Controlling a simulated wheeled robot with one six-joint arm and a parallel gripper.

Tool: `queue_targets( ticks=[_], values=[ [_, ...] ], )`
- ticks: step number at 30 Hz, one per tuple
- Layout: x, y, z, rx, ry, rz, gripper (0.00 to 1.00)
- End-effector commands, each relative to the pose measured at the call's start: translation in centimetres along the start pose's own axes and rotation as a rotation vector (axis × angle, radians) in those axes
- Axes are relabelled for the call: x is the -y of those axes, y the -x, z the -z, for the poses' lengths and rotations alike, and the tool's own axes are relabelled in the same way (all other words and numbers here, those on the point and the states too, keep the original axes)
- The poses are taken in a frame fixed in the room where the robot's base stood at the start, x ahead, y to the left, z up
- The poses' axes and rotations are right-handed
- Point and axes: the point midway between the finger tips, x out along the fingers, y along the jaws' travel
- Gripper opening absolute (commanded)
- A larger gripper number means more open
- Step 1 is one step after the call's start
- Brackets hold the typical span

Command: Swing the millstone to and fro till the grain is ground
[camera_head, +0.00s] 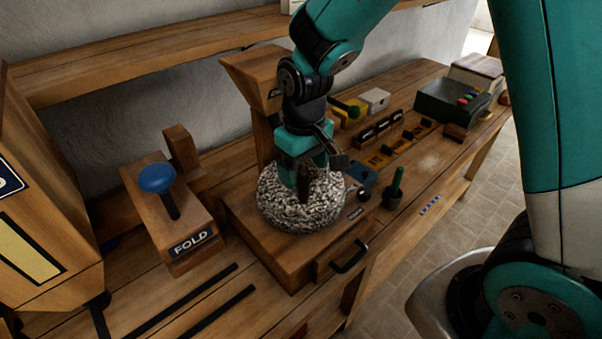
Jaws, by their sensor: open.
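The millstone (272,212) is a round, speckled grey stone on top of a wooden mill box (262,252). The box has a front drawer with a black handle (350,257). A wooden hopper (252,72) stands behind the stone, its label partly hidden by my arm. My gripper (304,192) points down over the millstone, its dark fingers open in front of the stone's upper part. I cannot tell whether they touch it. No grain can be made out.
Left of the mill is a wooden block labelled FOLD (190,240) with a blue-knobbed lever (157,179). A green-handled tool (397,183) stands close to the right of the mill. A dark tray (450,103) lies at the far end. A shelf (150,62) runs along the wall.

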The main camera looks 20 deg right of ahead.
Motion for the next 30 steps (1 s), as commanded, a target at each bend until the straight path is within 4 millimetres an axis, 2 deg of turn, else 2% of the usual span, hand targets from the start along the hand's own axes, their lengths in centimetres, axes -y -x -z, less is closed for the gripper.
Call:
queue_targets(
  ticks=[24, 30],
  values=[
    [0.0, 8.7, 0.0, -0.001, 0.000, 0.000, 0.77],
    [0.0, 8.9, 0.0, 0.000, 0.000, 0.000, 0.77]
  ],
)
